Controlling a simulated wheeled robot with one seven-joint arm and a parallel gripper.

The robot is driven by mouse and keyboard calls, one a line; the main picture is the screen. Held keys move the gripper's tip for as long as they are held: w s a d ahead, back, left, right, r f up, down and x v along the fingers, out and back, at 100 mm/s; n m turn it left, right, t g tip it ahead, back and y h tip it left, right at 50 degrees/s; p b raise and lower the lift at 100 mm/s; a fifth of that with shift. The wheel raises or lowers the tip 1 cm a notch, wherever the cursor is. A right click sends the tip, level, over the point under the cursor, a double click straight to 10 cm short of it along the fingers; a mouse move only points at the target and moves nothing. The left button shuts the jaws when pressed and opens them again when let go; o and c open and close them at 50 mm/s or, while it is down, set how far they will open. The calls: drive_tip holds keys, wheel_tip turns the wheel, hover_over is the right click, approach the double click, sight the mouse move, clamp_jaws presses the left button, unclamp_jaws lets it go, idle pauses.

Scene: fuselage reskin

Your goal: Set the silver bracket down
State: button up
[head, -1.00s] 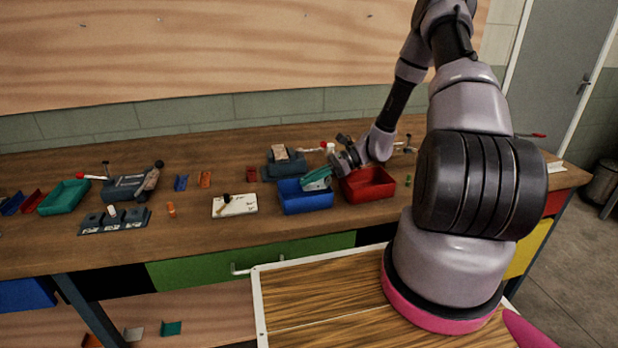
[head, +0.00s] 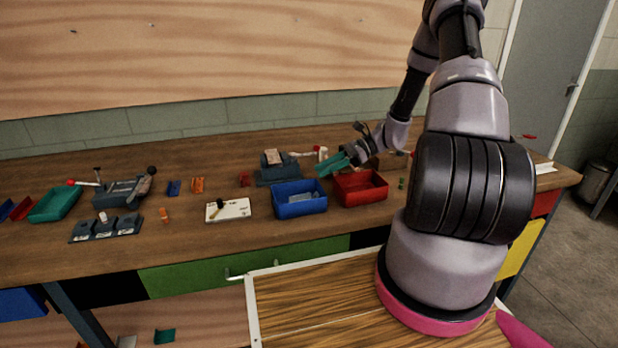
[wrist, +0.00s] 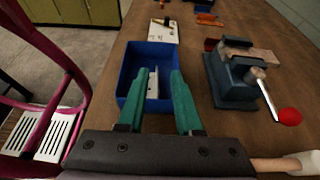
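The silver bracket (wrist: 153,84) is a small pale piece inside the blue bin (wrist: 163,53), seen between my fingers in the wrist view. It appears to lie on the bin's floor, and I cannot make it out in the head view. The blue bin (head: 299,209) stands near the front of the bench. My gripper (wrist: 159,76) has two teal fingers, spread apart with gaps on both sides of the bracket, so it is empty. In the head view my gripper (head: 333,165) is above and behind the gap between the blue and red bins.
A red bin (head: 360,196) stands right of the blue bin. A grey vise (head: 276,175) with a red-knobbed handle sits behind it. A white card (head: 229,212) lies to the left. A teal bin (head: 54,206) and another clamp (head: 120,195) stand farther left.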

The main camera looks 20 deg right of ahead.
wheel_tip(320, 180, up, 12)
drive_tip(key=s+d+n+g+h, duration=0.1)
drive_tip(key=s+d+n+h, duration=0.1)
drive_tip(key=s+n+h, duration=0.15)
drive_tip(key=s+a+r+n+t+h, duration=0.1)
drive_tip(key=s+r+n+t+h, duration=0.3)
drive_tip(key=s+r, duration=0.5)
drive_tip(key=s+a+r+n+t+h, duration=0.2)
drive_tip(key=s+r+n+t+h, duration=0.2)
drive_tip(key=s+r, duration=0.6)
wheel_tip(320, 180, up, 4)
drive_tip(key=shift+a+r+n, duration=0.15)
drive_tip(key=shift+r+n, duration=0.1)
drive_tip(key=shift+n, duration=0.9)
drive_tip(key=shift+w, duration=0.1)
